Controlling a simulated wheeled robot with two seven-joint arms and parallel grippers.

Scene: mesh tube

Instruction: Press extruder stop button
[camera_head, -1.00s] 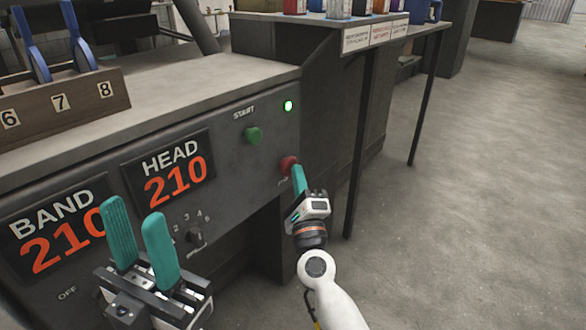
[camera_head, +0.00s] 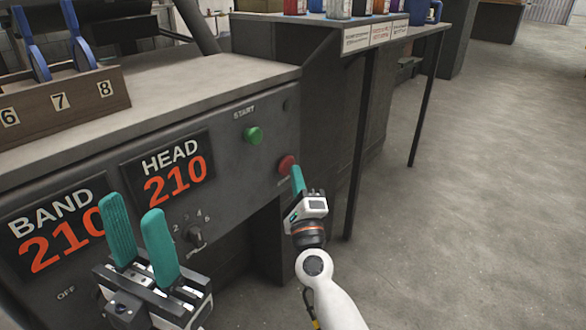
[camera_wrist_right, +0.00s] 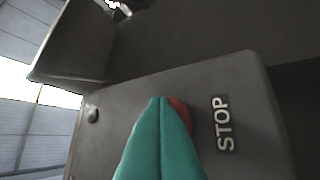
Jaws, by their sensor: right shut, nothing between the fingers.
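The red stop button (camera_head: 287,164) sits on the right end of the dark control panel. In the right wrist view the red button (camera_wrist_right: 181,113) shows beside the word STOP, partly hidden behind my fingertips. My right gripper (camera_head: 298,178) is shut and empty, its teal fingers pointing at the button from just below. I cannot tell whether the tips touch it. The small indicator lamp (camera_head: 287,104) above the button is dark. My left gripper (camera_head: 130,222) is open and empty in front of the panel's lower left.
A green start button (camera_head: 253,134) is left of the stop button. HEAD (camera_head: 176,175) and BAND (camera_head: 58,230) displays read 210. A rotary knob (camera_head: 195,234) is below. A table (camera_head: 392,41) with cups stands behind right. The floor at right is clear.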

